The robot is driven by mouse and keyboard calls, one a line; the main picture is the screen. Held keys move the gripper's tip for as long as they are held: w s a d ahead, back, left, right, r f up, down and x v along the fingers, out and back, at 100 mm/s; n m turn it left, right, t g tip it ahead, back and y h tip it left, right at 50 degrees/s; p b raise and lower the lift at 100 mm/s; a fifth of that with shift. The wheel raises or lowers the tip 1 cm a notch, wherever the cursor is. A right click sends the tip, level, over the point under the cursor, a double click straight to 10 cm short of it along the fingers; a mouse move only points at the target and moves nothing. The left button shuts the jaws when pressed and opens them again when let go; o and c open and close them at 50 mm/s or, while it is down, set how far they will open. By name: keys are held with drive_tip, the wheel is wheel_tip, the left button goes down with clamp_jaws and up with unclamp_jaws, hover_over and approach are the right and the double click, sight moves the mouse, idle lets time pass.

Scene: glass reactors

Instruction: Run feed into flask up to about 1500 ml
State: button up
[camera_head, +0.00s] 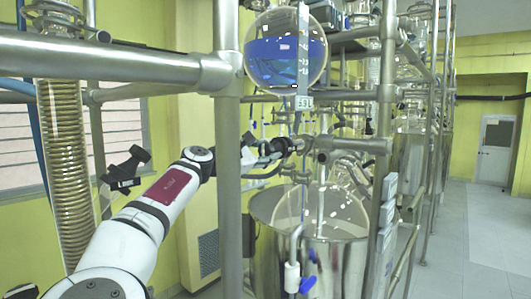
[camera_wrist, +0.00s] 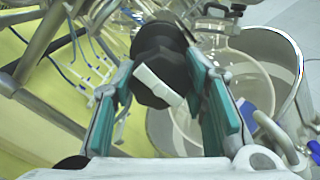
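A round glass feed vessel (camera_head: 285,48) hangs at the top middle of the head view, partly filled with blue liquid, with a graduated scale strip (camera_head: 303,45) in front of it. Below it, a clear glass flask (camera_head: 322,208) sits in a steel pot; I see no blue liquid in it. My gripper (camera_head: 285,148) is beside the pipework between the two. In the wrist view, the gripper's teal-padded fingers (camera_wrist: 165,85) stand apart on either side of a black knob (camera_wrist: 158,50) with a white bar. I cannot tell whether they press on it.
The steel pot (camera_head: 338,262) has a pipe with a blue-handled valve (camera_head: 307,285) at its front. A thick steel post (camera_head: 228,150) and rail (camera_head: 110,60) stand close to my arm. More glassware and frames stand behind. The floor at right (camera_head: 480,235) is clear.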

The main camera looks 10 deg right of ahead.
idle(0.3)
drive_tip(key=m, duration=0.4)
drive_tip(key=shift+m, duration=0.4)
drive_tip(key=m, duration=0.5)
drive_tip(key=shift+r+m, duration=0.1)
drive_tip(key=shift+m, duration=0.2)
drive_tip(key=m, duration=0.5)
drive_tip(key=m+b, duration=0.1)
drive_tip(key=m, duration=0.4)
drive_tip(key=m+b, duration=0.2)
drive_tip(key=m, duration=0.2)
drive_tip(key=m+b, duration=0.1)
drive_tip(key=m, duration=0.1)
drive_tip(key=m+b, duration=0.2)
drive_tip(key=m, duration=0.1)
drive_tip(key=shift+d+f, duration=0.1)
drive_tip(key=shift+f, duration=0.1)
drive_tip(key=m+b, duration=0.4)
drive_tip(key=m, duration=0.1)
drive_tip(key=shift+b, duration=0.3)
drive_tip(key=m+b, duration=0.3)
drive_tip(key=m, duration=0.1)
drive_tip(key=shift+s+m, duration=0.15)
drive_tip(key=shift+m, duration=0.15)
